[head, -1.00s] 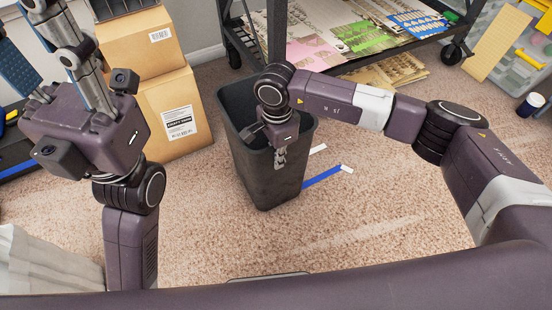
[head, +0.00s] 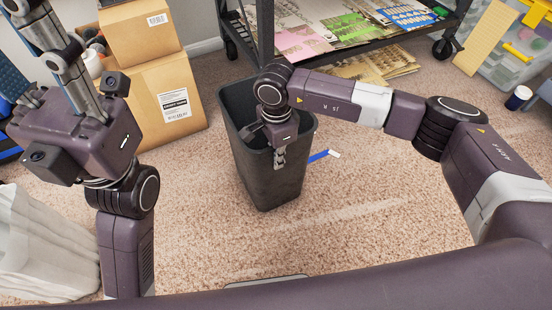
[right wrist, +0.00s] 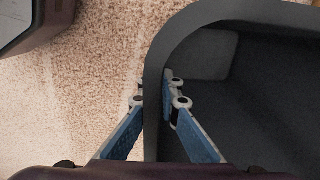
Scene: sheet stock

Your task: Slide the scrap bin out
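The scrap bin (head: 262,172) is a dark grey, tapered, open-topped bin standing upright on the carpet in the middle of the head view. My right gripper (head: 280,158) reaches down at its near rim. In the right wrist view, the bin's rim (right wrist: 153,85) passes between the two blue-padded fingers (right wrist: 159,108), one outside and one inside the wall, closed on it. The visible inside of the bin (right wrist: 255,90) is dark, and its bottom cannot be made out. My left gripper (head: 55,40) is raised at the upper left, away from the bin, its fingertips cut off.
A black wheeled rack (head: 400,45) with paper sheets stands behind the bin. Cardboard boxes (head: 160,75) stand to its left. A whitish ribbed container (head: 40,245) is at lower left. A blue strip (head: 318,156) lies beside the bin. Carpet (head: 380,220) in front is clear.

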